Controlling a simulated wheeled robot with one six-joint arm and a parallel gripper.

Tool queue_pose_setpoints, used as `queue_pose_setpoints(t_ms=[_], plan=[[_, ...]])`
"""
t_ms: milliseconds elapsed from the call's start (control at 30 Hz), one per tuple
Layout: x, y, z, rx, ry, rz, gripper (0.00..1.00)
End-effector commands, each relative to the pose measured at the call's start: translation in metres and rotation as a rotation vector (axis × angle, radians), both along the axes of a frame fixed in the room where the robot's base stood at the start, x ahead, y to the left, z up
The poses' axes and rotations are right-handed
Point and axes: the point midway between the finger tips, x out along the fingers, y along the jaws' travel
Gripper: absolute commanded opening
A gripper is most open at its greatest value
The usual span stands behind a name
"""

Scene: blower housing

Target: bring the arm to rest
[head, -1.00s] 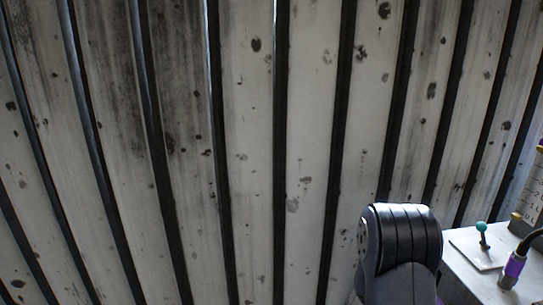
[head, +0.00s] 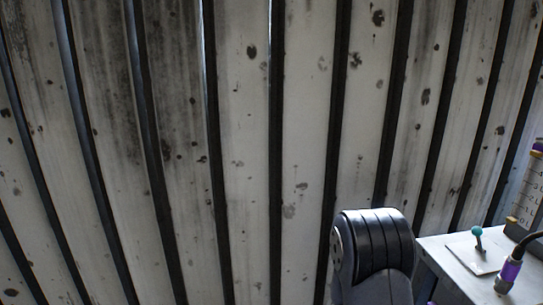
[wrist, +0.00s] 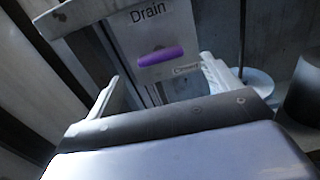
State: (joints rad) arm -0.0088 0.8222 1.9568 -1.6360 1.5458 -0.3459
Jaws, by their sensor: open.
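My gripper (wrist: 161,70) shows in the wrist view. Its two pale fingers stand apart on either side, and nothing is between them. Beyond the fingers is a pale panel marked "Drain" (wrist: 148,14) with a purple handle (wrist: 160,55). A small label (wrist: 187,69) sits below the handle, too blurred to read surely. In the head view a dark rounded link of my arm stands at the lower right; my gripper is hidden there.
A wall of spotted pale slats (head: 245,150) fills most of the head view. At the right is a grey bench (head: 450,262) with a teal-knobbed lever (head: 477,238) on a plate and a purple-collared cable (head: 509,272). A round grey dish (wrist: 252,80) shows in the wrist view.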

Motion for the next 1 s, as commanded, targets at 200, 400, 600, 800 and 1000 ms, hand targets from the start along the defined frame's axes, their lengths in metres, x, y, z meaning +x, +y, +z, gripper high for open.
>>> queue_pose_setpoints(t_ms=[200, 400, 600, 800, 1000], plan=[[-0.002, 0.034, 0.0, 0.0, 0.0, 0.004, 0.84], [-0.004, 0.061, 0.0, 0.0, 0.0, 0.004, 0.84], [-0.004, 0.027, 0.0, -0.001, 0.001, -0.006, 0.84], [-0.001, -0.004, 0.0, -0.001, 0.0, -0.005, 0.84], [0.002, -0.036, 0.0, 0.0, 0.001, -0.005, 0.84]])
